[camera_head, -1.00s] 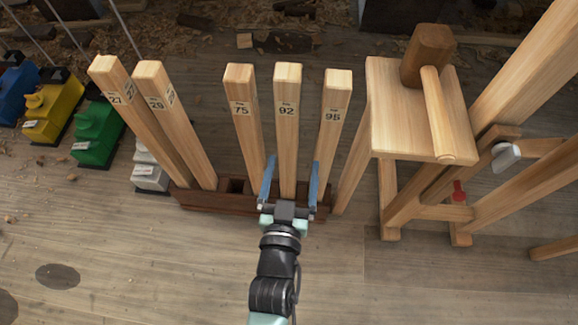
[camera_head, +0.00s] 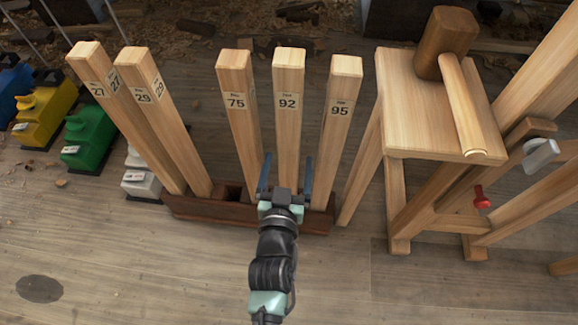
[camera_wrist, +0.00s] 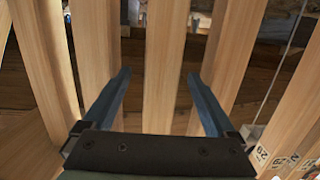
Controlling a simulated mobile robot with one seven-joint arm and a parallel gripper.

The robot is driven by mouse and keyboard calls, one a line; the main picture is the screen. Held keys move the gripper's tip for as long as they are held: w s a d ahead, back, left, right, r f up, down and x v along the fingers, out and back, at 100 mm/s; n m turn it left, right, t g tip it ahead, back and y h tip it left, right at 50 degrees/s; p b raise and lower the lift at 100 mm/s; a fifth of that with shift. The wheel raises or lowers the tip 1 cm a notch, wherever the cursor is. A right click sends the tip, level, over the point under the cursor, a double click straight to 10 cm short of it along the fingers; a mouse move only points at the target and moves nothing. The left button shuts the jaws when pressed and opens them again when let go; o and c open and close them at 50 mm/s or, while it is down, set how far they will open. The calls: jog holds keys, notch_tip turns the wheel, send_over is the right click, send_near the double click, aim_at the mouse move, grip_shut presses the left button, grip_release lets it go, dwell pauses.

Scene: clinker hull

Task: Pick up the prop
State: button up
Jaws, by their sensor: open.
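Several square wooden props stand in a dark brown rack (camera_head: 240,213). They are labelled 27 (camera_head: 125,120), 29 (camera_head: 168,125), 75 (camera_head: 240,120), 92 (camera_head: 288,130) and 95 (camera_head: 333,130). My gripper (camera_head: 286,170) is open low on prop 92, with one blue finger on each side of it. In the wrist view my gripper (camera_wrist: 158,75) is spread and the middle prop (camera_wrist: 165,70) shows between the fingertips. I cannot tell whether the fingers touch it. Neighbouring props stand close outside both fingers.
At right stands a wooden stand (camera_head: 425,110) with a mallet (camera_head: 455,80) on top and slanted beams beside it. Green (camera_head: 88,138), yellow (camera_head: 47,113) and blue tool-like items stand at left. The plank floor (camera_head: 150,270) in front is clear.

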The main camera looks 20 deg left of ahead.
jog(key=b+x, duration=0.1)
jog(key=x, duration=0.3)
jog(key=shift+w+a+f+b, duration=0.1)
jog(key=shift+a+b, duration=0.1)
jog(key=shift+b, duration=0.1)
grip_shut()
jog(key=shift+r, duration=0.2)
